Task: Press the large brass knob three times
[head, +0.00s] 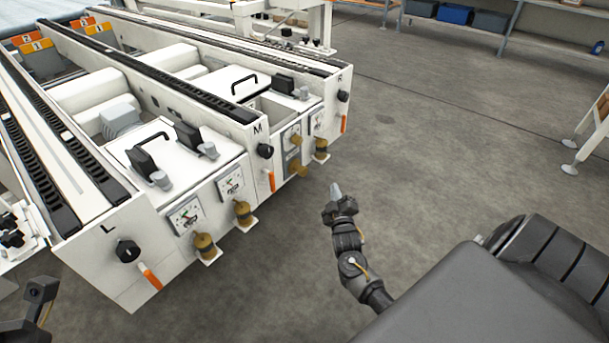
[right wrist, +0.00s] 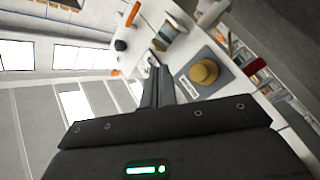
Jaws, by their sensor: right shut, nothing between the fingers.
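A round brass knob (right wrist: 204,72) on a grey plate with a white label shows in the right wrist view, to the right of my fingers. In the head view a grey plate with brass fittings (head: 295,167) is on the front of the middle machine section, seen at a steep angle. My right gripper (head: 336,188) is shut and empty, in front of that panel and apart from it. Its closed fingers also show in the right wrist view (right wrist: 157,84). A dark part of my left arm shows at the bottom left; its fingers cannot be made out.
Brass cylinders on small ledges (head: 204,246) (head: 243,213) (head: 320,148) stick out from the machine front. Black knobs (head: 128,251) and orange handles (head: 150,276) sit at the rail ends. The grey floor (head: 430,150) is clear to the right of the machine.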

